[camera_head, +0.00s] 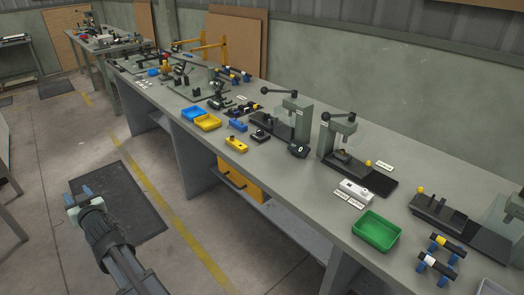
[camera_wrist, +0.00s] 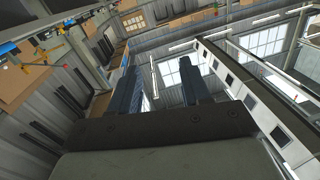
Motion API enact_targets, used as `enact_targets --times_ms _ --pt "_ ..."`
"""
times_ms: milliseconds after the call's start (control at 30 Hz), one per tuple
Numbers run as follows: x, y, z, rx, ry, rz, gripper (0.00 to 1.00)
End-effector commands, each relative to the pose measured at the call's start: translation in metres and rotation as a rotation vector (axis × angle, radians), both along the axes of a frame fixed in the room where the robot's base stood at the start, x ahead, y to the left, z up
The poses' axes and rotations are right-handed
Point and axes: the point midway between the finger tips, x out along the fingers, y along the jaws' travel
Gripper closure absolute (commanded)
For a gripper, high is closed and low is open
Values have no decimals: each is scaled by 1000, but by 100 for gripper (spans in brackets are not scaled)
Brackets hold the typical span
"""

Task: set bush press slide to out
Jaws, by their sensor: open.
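Several green-grey presses stand along the bench. The middle press (camera_head: 338,135) has a dark base plate (camera_head: 378,184) with a yellow-knobbed slide (camera_head: 368,163). Another press (camera_head: 300,110) stands behind it to the left. A third station (camera_head: 455,225) at the right edge also has a yellow knob (camera_head: 421,190). The labels are too small to read, so I cannot tell which is the bush press or how far its slide is out. My gripper (camera_head: 78,197) is over the floor at lower left, well away from the bench. In the wrist view its two fingers (camera_wrist: 160,68) are apart and empty.
The long grey bench (camera_head: 300,187) carries a green tray (camera_head: 376,231), a white button box (camera_head: 357,191), blue and yellow trays (camera_head: 207,122) and a small display (camera_head: 298,150). Open floor with a dark mat (camera_head: 118,200) lies between my arm and the bench.

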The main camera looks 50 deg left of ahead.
Motion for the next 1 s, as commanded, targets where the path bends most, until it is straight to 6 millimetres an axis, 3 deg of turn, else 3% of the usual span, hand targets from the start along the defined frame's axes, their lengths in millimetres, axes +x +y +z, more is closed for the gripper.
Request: enact_targets --times_ms 33,200,267,367,767,867,1000 --pt "-15 3 8 14 -7 16 53" --pt "-48 9 37 57 -50 51 53" --pt "-50 10 47 66 -71 50 53" --pt "-35 13 61 68 -115 30 53" --pt "83 13 91 0 -281 -118 53" --pt "128 8 101 -33 -337 -173 53" --pt "214 -8 120 -103 -440 -274 53"
